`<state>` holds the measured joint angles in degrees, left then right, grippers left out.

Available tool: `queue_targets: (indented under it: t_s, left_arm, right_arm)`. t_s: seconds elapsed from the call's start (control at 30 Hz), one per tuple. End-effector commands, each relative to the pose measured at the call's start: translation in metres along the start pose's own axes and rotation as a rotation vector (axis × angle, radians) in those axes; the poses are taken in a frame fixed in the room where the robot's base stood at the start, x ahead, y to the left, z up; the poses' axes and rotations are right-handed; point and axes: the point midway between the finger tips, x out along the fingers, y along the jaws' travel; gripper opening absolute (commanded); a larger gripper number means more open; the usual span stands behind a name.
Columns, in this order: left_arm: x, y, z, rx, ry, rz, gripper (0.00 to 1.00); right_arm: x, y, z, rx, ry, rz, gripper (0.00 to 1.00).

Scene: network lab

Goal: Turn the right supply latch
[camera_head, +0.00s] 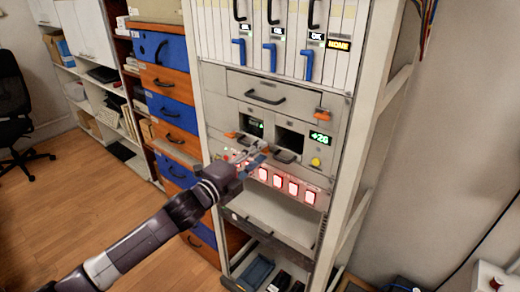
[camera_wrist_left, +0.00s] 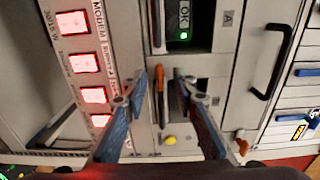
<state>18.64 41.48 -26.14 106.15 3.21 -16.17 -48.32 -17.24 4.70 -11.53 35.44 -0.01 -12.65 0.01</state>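The rack's supply panel has two bays. The left bay has a small green-lit display (camera_head: 255,126), and the right bay (camera_head: 289,140) is a dark opening. An upright orange latch (camera_wrist_left: 160,84) shows in the left wrist view, beside a black handle below the right bay. My left gripper (camera_head: 262,153) is in front of the panel, with its blue-padded fingers apart. In the left wrist view my left gripper (camera_wrist_left: 160,77) has one fingertip on each side of the orange latch. I cannot tell whether they touch it. The head view mostly hides this latch behind the fingers. My right gripper is not in view.
A row of red-lit switches (camera_head: 293,187) lies just below the gripper. A yellow knob (camera_head: 316,162) and a green display (camera_head: 320,139) are to the right. A closed drawer with a black handle (camera_head: 265,97) is above. The rack's frame post (camera_head: 362,140) stands at the right.

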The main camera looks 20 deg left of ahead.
Motion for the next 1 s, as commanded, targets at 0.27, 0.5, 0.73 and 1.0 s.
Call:
queue_targets:
  t_s: [0.27,0.5,0.73,1.0]
  left_arm:
    - [0.0092,-0.0001,-0.0006,0.001,0.001,-0.001,0.26]
    - [0.0088,0.0002,-0.0005,0.000,0.001,0.000,0.14]
    - [0.0087,0.0004,-0.0003,0.000,0.000,0.000,0.00]
    - [0.0086,0.0005,-0.0002,-0.020,0.000,0.001,0.00]
  right_arm:
    - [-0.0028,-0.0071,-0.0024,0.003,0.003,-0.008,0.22]
    - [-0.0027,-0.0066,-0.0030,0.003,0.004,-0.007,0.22]
    - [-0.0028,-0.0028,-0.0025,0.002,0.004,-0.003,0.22]
    - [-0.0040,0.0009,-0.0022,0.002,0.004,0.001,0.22]
